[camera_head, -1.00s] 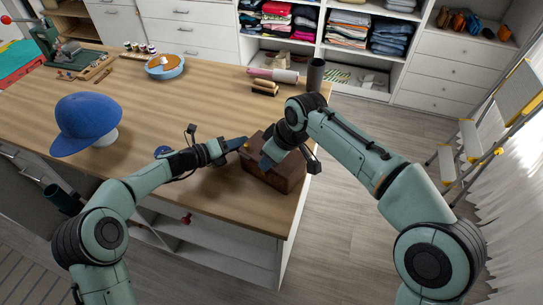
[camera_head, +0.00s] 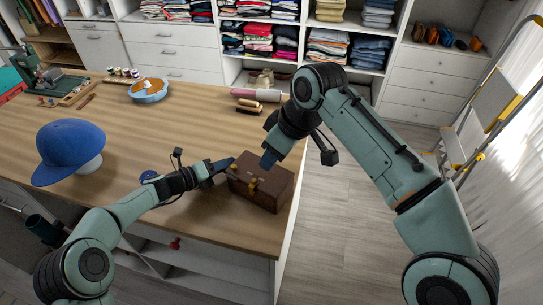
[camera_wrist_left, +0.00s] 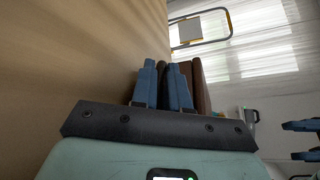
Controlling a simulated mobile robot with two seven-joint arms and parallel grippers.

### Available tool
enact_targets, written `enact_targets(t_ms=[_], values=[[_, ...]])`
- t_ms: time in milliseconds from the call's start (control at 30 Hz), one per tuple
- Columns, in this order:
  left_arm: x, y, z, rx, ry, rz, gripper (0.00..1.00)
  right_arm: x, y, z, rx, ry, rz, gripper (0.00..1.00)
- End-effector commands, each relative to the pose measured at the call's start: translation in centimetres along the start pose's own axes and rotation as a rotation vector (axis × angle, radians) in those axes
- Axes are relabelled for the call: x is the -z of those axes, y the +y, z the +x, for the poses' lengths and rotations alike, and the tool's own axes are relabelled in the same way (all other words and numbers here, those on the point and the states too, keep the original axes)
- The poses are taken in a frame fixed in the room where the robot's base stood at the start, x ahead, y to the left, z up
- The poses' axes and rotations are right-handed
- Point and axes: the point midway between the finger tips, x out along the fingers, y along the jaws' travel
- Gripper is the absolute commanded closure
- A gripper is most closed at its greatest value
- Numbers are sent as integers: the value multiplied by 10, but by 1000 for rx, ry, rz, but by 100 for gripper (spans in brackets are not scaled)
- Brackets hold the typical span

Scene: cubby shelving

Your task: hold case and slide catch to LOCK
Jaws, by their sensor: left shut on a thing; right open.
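The brown case (camera_head: 262,184) stands on the wooden table near its right front corner, with a brass-coloured catch (camera_head: 252,188) on its front. My left gripper (camera_head: 229,166) is shut on the left end of the case; in the left wrist view its blue fingers (camera_wrist_left: 163,85) close on the brown case (camera_wrist_left: 199,88). The catch's exact position and any LOCK mark are too small to read.
A blue cap (camera_head: 68,150) on a white stand is at the left of the table (camera_head: 180,125). A blue bowl (camera_head: 148,90), brushes (camera_head: 248,106) and a pink roll (camera_head: 256,94) lie at the back. A step ladder (camera_head: 470,125) stands right. The table's middle is clear.

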Motion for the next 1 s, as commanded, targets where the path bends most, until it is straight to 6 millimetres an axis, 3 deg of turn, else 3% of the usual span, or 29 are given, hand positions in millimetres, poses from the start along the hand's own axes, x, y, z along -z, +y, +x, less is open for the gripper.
enact_targets(t_ms=[233,267,333,700,833,1000], values=[[1,0,1,1,2,-1,100,0,0,0,0,0,0,60],[1,0,1,1,2,-1,76,0,0,0,0,0,0,60],[1,0,0,1,2,-1,56,0,0,0,0,0,0,60],[0,0,-5,-1,0,0,56,0,0,1,0,0,1,60],[-1,0,-24,-2,-2,-1,56,0,0,1,0,0,1,60],[0,0,-61,-3,-2,0,56,0,0,1,0,0,0,60]])
